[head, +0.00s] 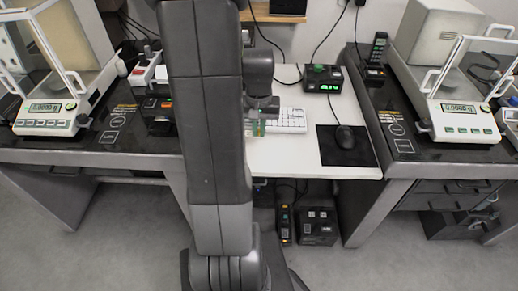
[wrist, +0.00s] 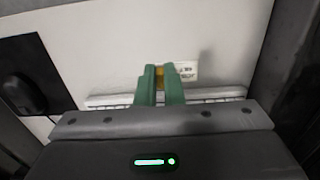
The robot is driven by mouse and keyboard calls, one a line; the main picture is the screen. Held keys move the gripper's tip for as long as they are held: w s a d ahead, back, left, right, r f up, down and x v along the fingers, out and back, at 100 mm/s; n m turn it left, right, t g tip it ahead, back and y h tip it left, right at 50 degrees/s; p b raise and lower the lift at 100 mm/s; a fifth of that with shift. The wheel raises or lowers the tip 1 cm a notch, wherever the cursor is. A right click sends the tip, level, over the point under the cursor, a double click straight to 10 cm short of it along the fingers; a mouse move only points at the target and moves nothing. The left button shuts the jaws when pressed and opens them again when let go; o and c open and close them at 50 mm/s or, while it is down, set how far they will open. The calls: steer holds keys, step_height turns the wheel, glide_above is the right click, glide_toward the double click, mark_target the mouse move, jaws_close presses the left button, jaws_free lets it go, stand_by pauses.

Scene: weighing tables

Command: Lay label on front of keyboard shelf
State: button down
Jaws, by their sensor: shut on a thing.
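My gripper (head: 258,128) is low over the white keyboard shelf (head: 285,157), near the keyboard (head: 291,120). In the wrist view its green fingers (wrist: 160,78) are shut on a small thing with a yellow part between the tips. A small white label (wrist: 187,70) with dark print shows at the fingertips, partly hidden by the right finger; it appears to be the thing held. Whether it touches the shelf I cannot tell. The bare front of the shelf shows in the wrist view (wrist: 110,45), with the keyboard (wrist: 228,92) partly hidden behind my gripper.
A black mouse pad (head: 330,157) with a mouse (head: 345,137) lies right of the keyboard. A box with a green display (head: 323,78) stands behind. Balances (head: 50,115) (head: 462,118) stand on the dark tables either side. The shelf front is clear.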

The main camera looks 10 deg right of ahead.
mark_target(259, 154)
step_height(259, 154, down, 8)
steer(key=shift+r+b, duration=0.15)
steer(key=shift+b, duration=0.25)
steer(key=c, duration=1.6)
jaws_free()
steer(key=shift+o, duration=0.2)
step_height(259, 154, up, 12)
steer(key=shift+r+p, duration=0.1)
steer(key=shift+p, duration=0.7)
